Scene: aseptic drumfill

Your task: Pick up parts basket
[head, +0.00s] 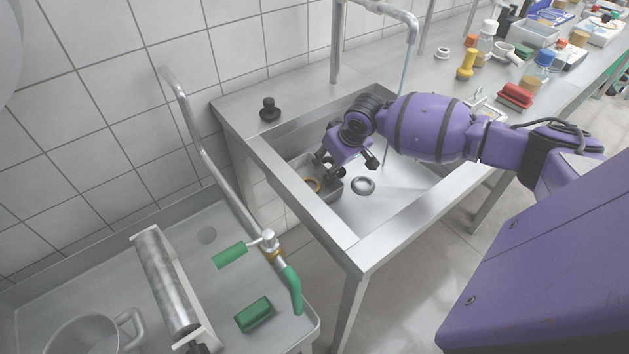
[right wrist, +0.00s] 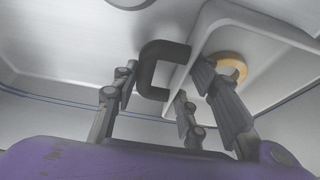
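The parts basket (head: 331,192) is a grey metal box at the left end of the sink basin, with a tan ring inside it. In the right wrist view its pale wall (right wrist: 200,45) carries a black U-shaped handle (right wrist: 152,72). My right gripper (head: 353,168) reaches down into the sink at the basket. In the right wrist view its fingers (right wrist: 165,88) are spread apart, with the handle between or just beyond their tips; I cannot tell whether they touch it. My left gripper is in neither view.
The steel sink (head: 360,248) has raised rims around the basket. A grey ring (head: 363,186) lies on its floor, and water runs from a tap (head: 412,30). A black knob (head: 269,109) stands on the back ledge. A second basin with a green-handled valve (head: 268,240) is at left.

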